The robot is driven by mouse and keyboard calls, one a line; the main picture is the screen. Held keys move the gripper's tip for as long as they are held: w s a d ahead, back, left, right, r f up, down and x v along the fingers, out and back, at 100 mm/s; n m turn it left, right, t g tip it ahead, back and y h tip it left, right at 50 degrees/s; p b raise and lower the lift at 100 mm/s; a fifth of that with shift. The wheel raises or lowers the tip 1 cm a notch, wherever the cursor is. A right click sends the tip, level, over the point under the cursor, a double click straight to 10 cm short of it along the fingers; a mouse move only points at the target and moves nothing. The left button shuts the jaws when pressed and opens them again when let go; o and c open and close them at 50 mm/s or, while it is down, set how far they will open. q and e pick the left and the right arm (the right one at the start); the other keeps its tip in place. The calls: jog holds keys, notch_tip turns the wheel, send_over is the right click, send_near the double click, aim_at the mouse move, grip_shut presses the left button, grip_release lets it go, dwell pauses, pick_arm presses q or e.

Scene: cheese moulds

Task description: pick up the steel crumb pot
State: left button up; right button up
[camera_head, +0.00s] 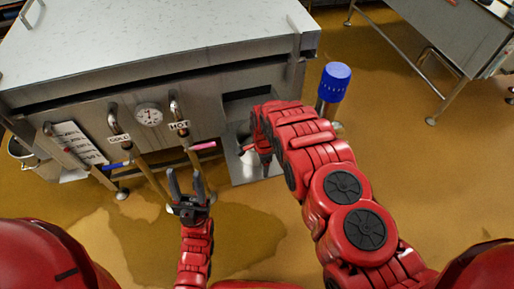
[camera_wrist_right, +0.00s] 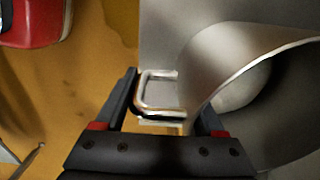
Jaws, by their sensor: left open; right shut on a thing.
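The steel crumb pot (camera_wrist_right: 225,50) fills the right side of the right wrist view, with its round open mouth and a looped metal handle (camera_wrist_right: 147,95). My right gripper (camera_wrist_right: 168,108) is shut on this handle, which lies between its two dark fingers. My left gripper (camera_head: 185,178) is open and empty, fingers pointing up, in front of the vat below the hot valve.
The steel vat (camera_head: 150,50) stands ahead, with a gauge (camera_head: 149,115), COLD and HOT valves and pipes at its front. A steel table (camera_head: 465,40) is at far right. Yellow-brown floor (camera_head: 400,150) is open between.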

jog(key=shift+s, duration=0.1)
grip_shut()
